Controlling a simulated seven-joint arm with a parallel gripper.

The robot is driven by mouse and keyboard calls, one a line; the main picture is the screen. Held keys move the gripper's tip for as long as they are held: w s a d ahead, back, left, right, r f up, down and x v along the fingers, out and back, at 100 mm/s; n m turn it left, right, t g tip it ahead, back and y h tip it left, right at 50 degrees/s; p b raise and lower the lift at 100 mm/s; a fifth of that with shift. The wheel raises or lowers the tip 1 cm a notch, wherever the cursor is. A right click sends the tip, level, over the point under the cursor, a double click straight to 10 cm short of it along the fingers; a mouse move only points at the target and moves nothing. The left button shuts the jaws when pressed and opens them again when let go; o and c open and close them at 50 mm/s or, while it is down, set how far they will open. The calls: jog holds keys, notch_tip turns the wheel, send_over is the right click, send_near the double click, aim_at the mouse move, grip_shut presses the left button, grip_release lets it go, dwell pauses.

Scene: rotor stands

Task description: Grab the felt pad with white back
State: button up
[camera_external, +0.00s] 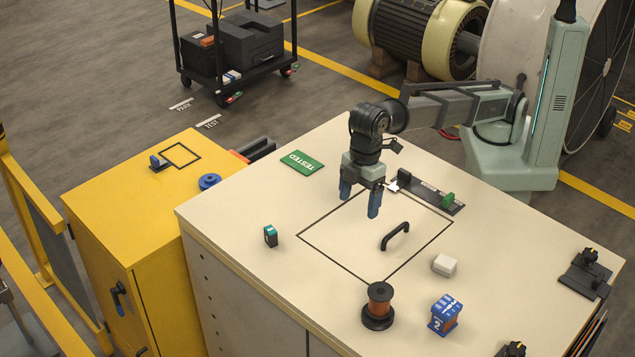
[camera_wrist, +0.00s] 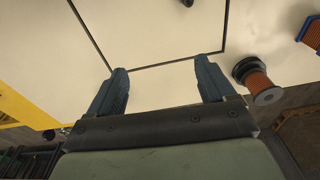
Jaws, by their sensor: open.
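A small white block (camera_external: 444,265), which looks like the felt pad with its white back up, lies on the cream table top right of the black handle. No felt shows on it. My gripper (camera_external: 359,200) is open and empty above the table, up and left of the white block and well apart from it. In the wrist view my gripper (camera_wrist: 162,70) has its two blue fingers spread with only bare table between them. I cannot make out the white block in that view.
A black arched handle (camera_external: 395,236) stands inside a black outlined square. A copper spool (camera_external: 380,299) and a blue and orange block (camera_external: 444,314) stand near the front. A small green-topped block (camera_external: 270,236) is at left, a dark green-ended tool (camera_external: 430,195) behind.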

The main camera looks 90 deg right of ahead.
aim_at(446, 261)
jog(key=s+a+r+n, duration=0.1)
jog(key=s+a, duration=0.2)
jog(key=s, duration=0.4)
jog(key=s+a+r+n+h, duration=0.1)
jog(key=s+a, duration=0.2)
jog(key=s, duration=0.4)
jog(key=s+a+r, duration=0.1)
jog(key=s+a, duration=0.2)
jog(key=s, duration=0.3)
jog(key=shift+g, duration=0.4)
jog(key=f, duration=1.3)
jog(key=shift+s+f, duration=0.15)
jog(key=shift+s, duration=0.05)
jog(key=c, duration=1.1)
